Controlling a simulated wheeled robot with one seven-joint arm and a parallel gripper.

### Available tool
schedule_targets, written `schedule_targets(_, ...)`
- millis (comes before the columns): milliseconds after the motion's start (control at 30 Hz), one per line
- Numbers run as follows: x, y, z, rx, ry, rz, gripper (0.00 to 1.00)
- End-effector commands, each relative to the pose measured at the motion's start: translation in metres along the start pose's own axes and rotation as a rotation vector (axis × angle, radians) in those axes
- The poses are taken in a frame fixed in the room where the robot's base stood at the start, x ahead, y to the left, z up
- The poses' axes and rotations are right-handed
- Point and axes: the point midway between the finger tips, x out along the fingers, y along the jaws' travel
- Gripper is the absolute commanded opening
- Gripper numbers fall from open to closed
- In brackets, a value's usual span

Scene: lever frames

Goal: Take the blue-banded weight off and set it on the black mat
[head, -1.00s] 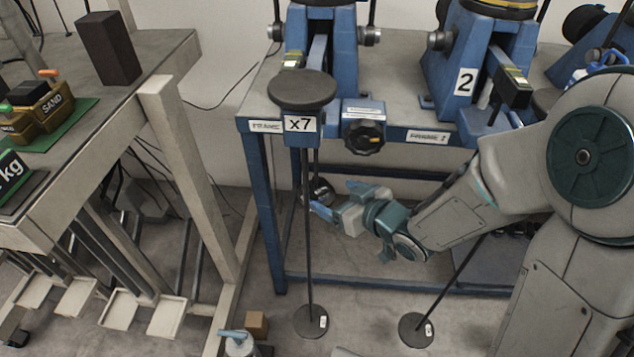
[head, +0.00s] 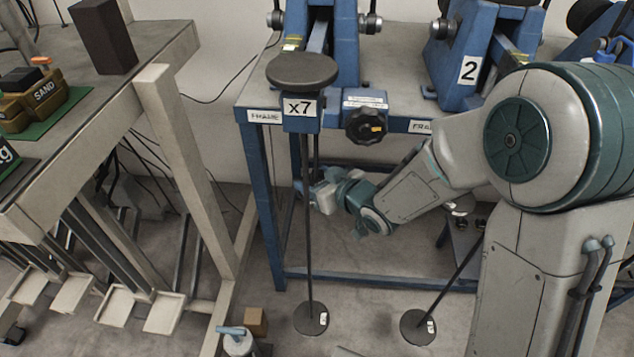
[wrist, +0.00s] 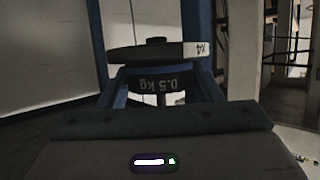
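My gripper (head: 312,190) is low behind the upright rod of the x7 stand, under the frame-1 end of the blue-legged bench. In the wrist view, its two blue fingers (wrist: 160,90) stand apart on either side of a dark weight (wrist: 154,82) with an upside-down 0.5 kg label. Whether they press on it is unclear. A wider dark disc (wrist: 150,53) with a white tag sits just above that weight in the picture.
The x7 stand's round top (head: 302,68) and thin rod (head: 308,240) stand before my gripper. The bench's blue leg (head: 263,205) and lower rail are close by. The left table (head: 150,50) carries a dark block (head: 102,36) and a SAND container (head: 38,98) on green.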

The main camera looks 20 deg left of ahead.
Motion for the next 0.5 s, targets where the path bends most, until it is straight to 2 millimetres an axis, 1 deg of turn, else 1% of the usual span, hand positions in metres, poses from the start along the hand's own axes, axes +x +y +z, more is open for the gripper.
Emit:
schedule_targets(33, -0.0001, 0.0, 0.0, 0.0, 0.0, 0.0, 0.44)
schedule_targets(67, -0.0002, 0.0, 0.0, 0.0, 0.0, 0.0, 0.36)
schedule_targets(100, -0.0002, 0.0, 0.0, 0.0, 0.0, 0.0, 0.25)
schedule_targets(367, -0.0004, 0.0001, -0.0017, -0.001, 0.003, 0.0, 0.25)
schedule_targets(500, -0.0025, 0.0004, -0.0068, -0.001, 0.004, 0.001, 0.25)
